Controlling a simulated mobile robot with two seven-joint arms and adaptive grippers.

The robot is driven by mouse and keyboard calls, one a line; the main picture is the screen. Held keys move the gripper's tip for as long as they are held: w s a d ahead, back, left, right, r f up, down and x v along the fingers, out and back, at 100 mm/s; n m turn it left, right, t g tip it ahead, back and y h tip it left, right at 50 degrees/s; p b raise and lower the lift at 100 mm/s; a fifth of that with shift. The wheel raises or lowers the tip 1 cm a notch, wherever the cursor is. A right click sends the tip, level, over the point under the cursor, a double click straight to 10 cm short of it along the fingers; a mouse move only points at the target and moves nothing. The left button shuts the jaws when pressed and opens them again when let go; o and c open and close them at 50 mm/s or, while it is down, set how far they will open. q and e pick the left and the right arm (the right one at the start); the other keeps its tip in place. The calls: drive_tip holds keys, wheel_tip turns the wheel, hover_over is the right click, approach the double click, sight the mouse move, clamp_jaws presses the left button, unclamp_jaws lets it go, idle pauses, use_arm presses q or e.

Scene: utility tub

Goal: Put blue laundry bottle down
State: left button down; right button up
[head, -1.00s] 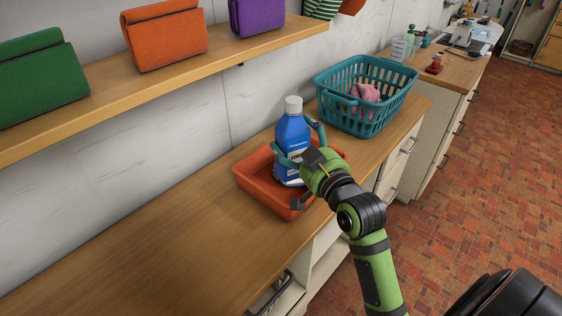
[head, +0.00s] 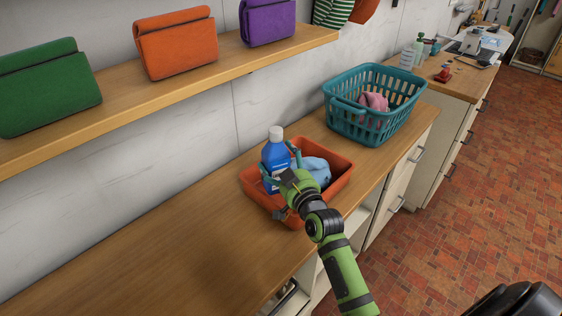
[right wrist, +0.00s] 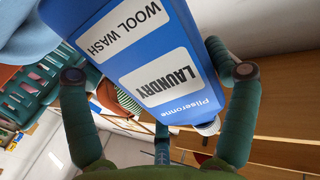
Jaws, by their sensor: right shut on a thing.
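The blue laundry bottle (head: 275,158) with a white cap is at the left part of the orange tub (head: 345,182) in the head view. My right gripper (head: 283,165) is shut around the bottle's body. In the right wrist view the bottle (right wrist: 150,60) fills the space between the two green fingers, its label facing the camera. The bottle looks close to upright in the head view. Its base is hidden by the gripper and the tub wall, so I cannot tell whether it touches the tub floor. My left gripper is not in view.
A light blue cloth (head: 317,169) lies in the tub, right of the bottle. A teal basket (head: 345,118) with a pink cloth (head: 374,101) stands behind. The wooden counter (head: 190,235) is clear at the left. A shelf (head: 150,105) with folded pouches hangs above.

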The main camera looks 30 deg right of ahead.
drive_tip(key=shift+f+b, duration=0.35)
drive_tip(key=shift+f, duration=0.15)
drive_tip(key=o, duration=1.3)
drive_tip(key=shift+c, duration=0.2)
drive_tip(key=shift+r, duration=0.1)
drive_tip(key=shift+r+p, duration=0.4)
drive_tip(key=shift+r, duration=0.05)
drive_tip(key=s, duration=0.3)
drive_tip(key=s+b, duration=0.1)
drive_tip(key=s, duration=0.7)
drive_tip(key=shift+a+f+b, duration=0.1)
drive_tip(key=shift+a+b, duration=0.2)
drive_tip(key=shift+b, duration=0.05)
drive_tip(key=shift+s, duration=0.55)
